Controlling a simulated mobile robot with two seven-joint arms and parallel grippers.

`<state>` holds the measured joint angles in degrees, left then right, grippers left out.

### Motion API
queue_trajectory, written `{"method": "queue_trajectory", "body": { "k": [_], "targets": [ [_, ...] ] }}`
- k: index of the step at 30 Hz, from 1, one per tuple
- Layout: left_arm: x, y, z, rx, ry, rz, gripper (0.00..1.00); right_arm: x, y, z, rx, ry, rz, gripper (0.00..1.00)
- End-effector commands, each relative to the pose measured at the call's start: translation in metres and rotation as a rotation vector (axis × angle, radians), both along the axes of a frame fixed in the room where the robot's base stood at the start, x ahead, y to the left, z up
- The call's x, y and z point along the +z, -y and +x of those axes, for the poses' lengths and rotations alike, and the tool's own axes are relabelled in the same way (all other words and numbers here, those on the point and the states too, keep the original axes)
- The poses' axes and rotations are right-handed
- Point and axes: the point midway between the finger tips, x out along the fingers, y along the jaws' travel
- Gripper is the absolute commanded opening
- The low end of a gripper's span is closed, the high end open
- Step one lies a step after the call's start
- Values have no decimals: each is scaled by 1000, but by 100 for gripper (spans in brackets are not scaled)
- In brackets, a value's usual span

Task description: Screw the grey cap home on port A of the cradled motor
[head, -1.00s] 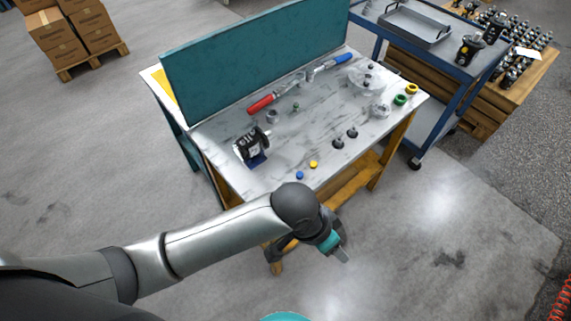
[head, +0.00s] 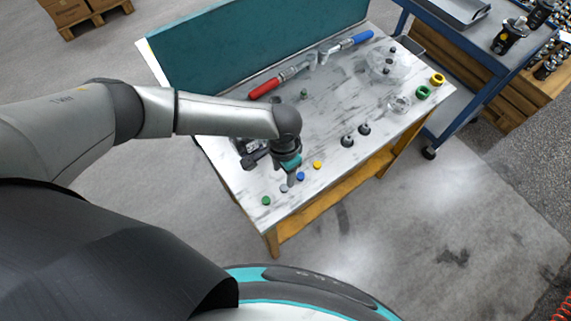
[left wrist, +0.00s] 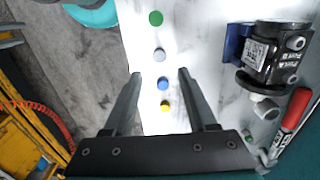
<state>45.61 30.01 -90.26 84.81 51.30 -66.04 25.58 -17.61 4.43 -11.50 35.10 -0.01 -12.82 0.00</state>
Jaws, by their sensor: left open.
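The grey cap (left wrist: 160,53) lies on the pale worktop in a row between a green cap (left wrist: 155,18) and a blue cap (left wrist: 163,84). In the head view the grey cap (head: 284,188) sits just by my left fingertips. My left gripper (left wrist: 160,76) is open and empty above the row; it also shows in the head view (head: 291,179), pointing down. The black motor (left wrist: 273,58) lies in its blue cradle (left wrist: 236,42), right of the gripper in the wrist view. Two round ports face right; their small lettering is hard to read. In the head view my arm partly hides the motor (head: 247,147).
A yellow cap (left wrist: 165,106) lies beyond the blue one. A red-handled tool (head: 264,88), a blue-handled tool (head: 356,40), black fittings (head: 347,141) and coloured rings (head: 423,92) lie farther back and right. A teal panel (head: 250,45) borders the worktop's back.

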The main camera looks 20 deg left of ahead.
Motion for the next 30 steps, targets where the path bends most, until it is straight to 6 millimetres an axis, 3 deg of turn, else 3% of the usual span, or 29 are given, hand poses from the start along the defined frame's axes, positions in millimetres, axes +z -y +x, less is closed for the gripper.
{"method": "queue_trajectory", "body": {
  "k": [2,5,13,21,30],
  "targets": [
    [-10,0,0,-1,0,0,57,-11,2,-10,0,-17,-4,50],
    [-20,0,0,-1,-1,1,57,-22,3,-11,1,-16,-5,50],
    [-49,0,0,-2,1,1,57,-54,2,18,0,32,0,50],
    [-76,0,-1,-1,-1,0,57,-66,2,18,0,33,0,50],
    [-82,0,0,-2,1,-1,57,-70,2,8,0,17,-1,50]
  ]
}}
